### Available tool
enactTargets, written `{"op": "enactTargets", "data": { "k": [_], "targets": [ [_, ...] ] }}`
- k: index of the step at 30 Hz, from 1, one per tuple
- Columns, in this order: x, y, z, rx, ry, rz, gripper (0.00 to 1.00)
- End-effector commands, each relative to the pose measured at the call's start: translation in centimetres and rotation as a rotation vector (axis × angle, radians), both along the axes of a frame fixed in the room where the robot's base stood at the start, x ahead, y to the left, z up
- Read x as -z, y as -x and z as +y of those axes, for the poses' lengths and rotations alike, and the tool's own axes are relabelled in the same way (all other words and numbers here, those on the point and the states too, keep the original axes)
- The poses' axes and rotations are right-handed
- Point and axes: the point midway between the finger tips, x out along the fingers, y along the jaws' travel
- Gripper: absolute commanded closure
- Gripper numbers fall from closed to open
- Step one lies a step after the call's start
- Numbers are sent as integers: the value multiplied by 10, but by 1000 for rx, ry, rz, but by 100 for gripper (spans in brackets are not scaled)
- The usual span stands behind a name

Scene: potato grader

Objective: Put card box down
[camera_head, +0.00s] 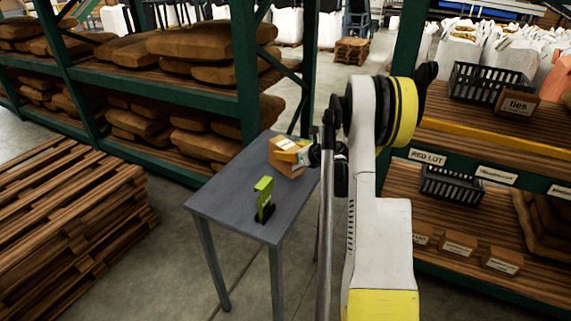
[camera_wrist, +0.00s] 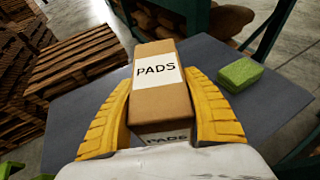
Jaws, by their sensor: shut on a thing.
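The card box (camera_head: 284,165) is brown with a white label reading PADS in the wrist view (camera_wrist: 160,98). My gripper (camera_head: 293,148) is shut on it, with a yellow finger on each side of the box in the wrist view (camera_wrist: 163,110). The box is at the far right end of the grey table (camera_head: 228,190), over or on its top. I cannot tell whether its underside touches the table. The gripper and arm hide part of its right side in the head view.
A bright green upright item (camera_head: 264,194) with a black base stands near the table's front. A green block (camera_wrist: 240,73) lies on the table beside the box. Sack shelves (camera_head: 165,72) stand behind, stacked pallets (camera_head: 70,205) at left. The table's left part is clear.

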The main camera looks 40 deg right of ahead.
Motion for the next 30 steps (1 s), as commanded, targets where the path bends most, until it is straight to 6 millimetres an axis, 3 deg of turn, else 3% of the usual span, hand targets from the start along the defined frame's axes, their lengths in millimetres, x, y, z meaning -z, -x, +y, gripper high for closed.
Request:
{"op": "enactTargets", "data": {
  "k": [10,21,22,23,24,30],
  "targets": [
    [41,-1,2,1,0,0,87],
    [45,-1,2,0,0,0,87],
    [44,-1,2,0,0,0,42],
    [44,0,2,0,0,0,32],
    [44,-1,2,0,0,0,26],
    [43,0,2,0,0,0,26]
  ]
}}
